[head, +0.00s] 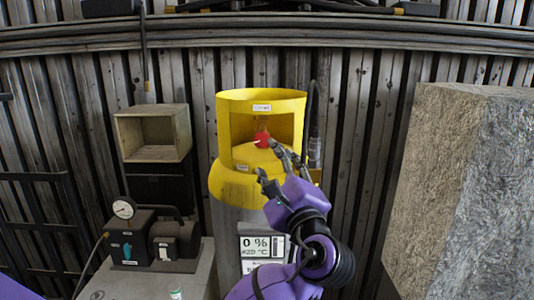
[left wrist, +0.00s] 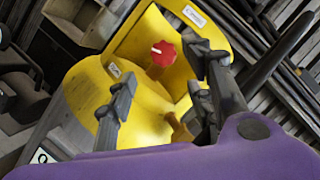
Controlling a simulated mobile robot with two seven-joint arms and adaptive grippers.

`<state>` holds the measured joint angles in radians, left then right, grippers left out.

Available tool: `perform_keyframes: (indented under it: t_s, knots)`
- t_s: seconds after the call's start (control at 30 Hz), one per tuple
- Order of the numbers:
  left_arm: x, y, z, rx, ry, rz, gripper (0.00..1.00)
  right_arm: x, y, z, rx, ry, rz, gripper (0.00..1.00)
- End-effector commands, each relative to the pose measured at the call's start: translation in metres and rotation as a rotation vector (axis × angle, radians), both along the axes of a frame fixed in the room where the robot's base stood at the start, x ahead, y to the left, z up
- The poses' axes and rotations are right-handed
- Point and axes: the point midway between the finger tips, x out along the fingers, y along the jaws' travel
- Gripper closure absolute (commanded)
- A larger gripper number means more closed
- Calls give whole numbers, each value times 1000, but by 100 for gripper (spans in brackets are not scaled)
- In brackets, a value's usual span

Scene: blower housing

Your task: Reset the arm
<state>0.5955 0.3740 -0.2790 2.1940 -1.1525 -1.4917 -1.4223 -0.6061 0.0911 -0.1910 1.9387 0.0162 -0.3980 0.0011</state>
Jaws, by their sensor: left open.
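My left gripper (head: 268,160), on a purple arm, is in front of the yellow housing (head: 232,185). Its dark fingers are spread apart and nothing is between them. A red knob (head: 262,139) sits inside the housing's open front, just beyond the fingertips. In the left wrist view the red knob (left wrist: 163,53) shows past the open left gripper (left wrist: 165,75), with the yellow housing (left wrist: 85,85) behind the fingers. A gap seems to lie between fingers and knob; contact cannot be judged surely. My right gripper is in neither view.
An open box (head: 152,155) hangs on the wall at left. A dark device with a round gauge (head: 123,208) stands on a grey cabinet at lower left. A large rough stone block (head: 470,190) fills the right side.

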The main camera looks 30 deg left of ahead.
Motion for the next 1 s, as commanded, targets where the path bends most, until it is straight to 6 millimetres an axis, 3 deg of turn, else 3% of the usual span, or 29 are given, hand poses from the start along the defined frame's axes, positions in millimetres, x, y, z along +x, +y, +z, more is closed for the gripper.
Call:
perform_keyframes:
  t_s: [0.2, 0.77, 0.87, 0.93, 0.97, 1.0]
  knots:
    - [-9, -10, -3, -2, 0, 2, 52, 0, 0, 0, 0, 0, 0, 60]
    - [-9, -10, -2, -18, -27, -9, 52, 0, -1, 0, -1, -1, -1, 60]
    - [3, -22, 2, -71, -113, -106, 52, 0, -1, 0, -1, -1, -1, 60]
    - [24, -42, 0, -151, -183, -248, 52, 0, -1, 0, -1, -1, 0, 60]
    - [36, -53, -4, -202, -211, -323, 52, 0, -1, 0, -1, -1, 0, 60]
    - [50, -67, -20, -291, -231, -423, 52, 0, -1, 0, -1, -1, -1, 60]
